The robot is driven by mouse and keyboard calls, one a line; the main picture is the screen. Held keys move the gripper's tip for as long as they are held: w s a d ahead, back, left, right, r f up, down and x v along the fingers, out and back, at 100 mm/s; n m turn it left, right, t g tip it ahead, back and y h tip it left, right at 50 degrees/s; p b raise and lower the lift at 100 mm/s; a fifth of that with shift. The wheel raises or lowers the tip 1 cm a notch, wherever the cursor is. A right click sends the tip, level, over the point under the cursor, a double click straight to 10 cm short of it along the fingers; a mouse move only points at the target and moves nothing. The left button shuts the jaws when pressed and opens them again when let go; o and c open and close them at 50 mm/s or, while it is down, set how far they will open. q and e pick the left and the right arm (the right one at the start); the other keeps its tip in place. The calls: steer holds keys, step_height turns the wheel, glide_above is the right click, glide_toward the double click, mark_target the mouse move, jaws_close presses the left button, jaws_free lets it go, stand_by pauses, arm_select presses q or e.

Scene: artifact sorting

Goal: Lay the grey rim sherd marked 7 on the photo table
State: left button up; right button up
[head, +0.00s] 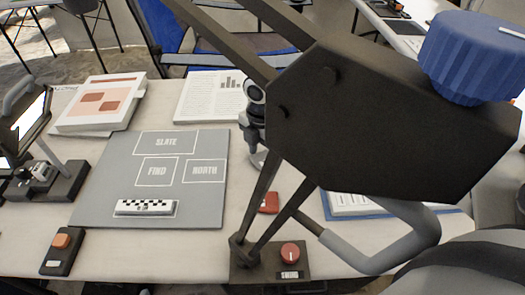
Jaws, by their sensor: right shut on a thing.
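My right gripper (243,241) comes down from the upper right, its two dark fingers meeting at the left part of a dark control box. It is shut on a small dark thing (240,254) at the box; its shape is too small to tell. The box has a red button (290,253) and a small label in front. I cannot make out the grey rim sherd marked 7. My left gripper is not in view.
A checkered scale bar (145,208) lies at the board's front. An orange-buttoned box (60,243) stands front left, and a lamp-like stand (50,180) at left. A small red object (268,203) lies right of the board. A bent grey tube (400,245) crosses right.

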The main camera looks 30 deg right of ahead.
mark_target(262, 158)
steer(key=o, duration=1)
steer(key=shift+f, duration=0.1)
step_height(262, 158, up, 12)
steer(key=shift+r+p, duration=0.15)
steer(key=shift+p, duration=0.35)
